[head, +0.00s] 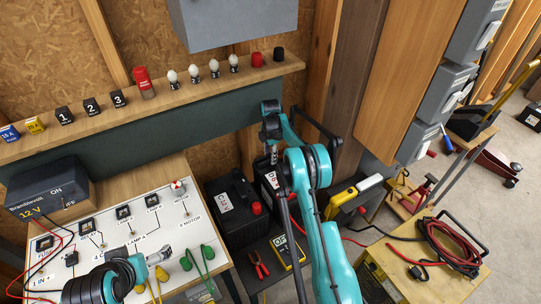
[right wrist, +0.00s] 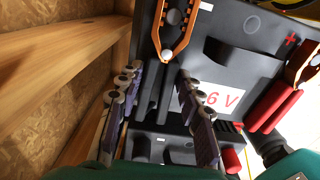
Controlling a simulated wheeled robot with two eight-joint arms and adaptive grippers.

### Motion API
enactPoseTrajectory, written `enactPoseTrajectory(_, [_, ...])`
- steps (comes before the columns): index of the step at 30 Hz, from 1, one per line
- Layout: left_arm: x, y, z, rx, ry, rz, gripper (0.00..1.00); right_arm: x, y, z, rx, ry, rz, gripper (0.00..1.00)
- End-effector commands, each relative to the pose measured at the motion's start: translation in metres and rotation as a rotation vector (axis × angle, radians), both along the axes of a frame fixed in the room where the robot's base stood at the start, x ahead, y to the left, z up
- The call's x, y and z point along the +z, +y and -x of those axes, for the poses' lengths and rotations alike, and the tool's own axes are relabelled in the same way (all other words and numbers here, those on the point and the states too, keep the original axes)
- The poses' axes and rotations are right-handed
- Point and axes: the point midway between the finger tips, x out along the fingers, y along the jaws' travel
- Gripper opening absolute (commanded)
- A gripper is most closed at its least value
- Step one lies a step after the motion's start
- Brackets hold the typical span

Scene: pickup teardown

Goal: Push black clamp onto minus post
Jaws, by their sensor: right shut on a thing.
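The black clamp (right wrist: 160,88) has dark handles and orange jaws. In the right wrist view its handles lie between the fingers of my right gripper (right wrist: 162,125), which is shut on it. The jaws point to the top of that view, around a dark round post (right wrist: 173,17) on the battery marked 6 V (right wrist: 235,65). How far down the clamp sits on the post cannot be told. In the head view my right gripper (head: 272,157) reaches down at the rear battery; the clamp is hidden there. My left gripper (head: 157,258) hangs over the white panel, its finger opening unclear.
A red clamp (right wrist: 278,103) sits by the plus mark on the same battery. Another battery (head: 235,205) stands to the left in the head view. Red pliers (head: 258,266) and a yellow meter (head: 288,252) lie in front. A wooden ledge (right wrist: 60,55) runs close at left.

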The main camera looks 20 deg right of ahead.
Motion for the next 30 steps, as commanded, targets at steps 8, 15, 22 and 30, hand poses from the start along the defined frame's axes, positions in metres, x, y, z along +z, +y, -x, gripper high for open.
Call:
enactPoseTrajectory(8, [-0.0042,0.0,0.0,0.0,0.0,0.0,1.0,-0.0061,0.0,0.0,0.0,0.0,0.0,0.0])
enactPoseTrajectory(15, [-0.0073,0.0,0.0001,0.0,0.0,0.0,1.0,-0.0111,0.0,0.0,0.0,0.0,0.0,0.0])
enactPoseTrajectory(22, [-0.0065,0.0,0.0,0.0,0.0,0.0,1.0,-0.0103,0.0001,0.0001,0.0,0.0,0.0,0.55])
enactPoseTrajectory(30, [-0.0065,0.0,0.0,0.0,0.0,0.0,1.0,-0.0105,0.0,0.0,0.0,0.0,0.0,0.6])
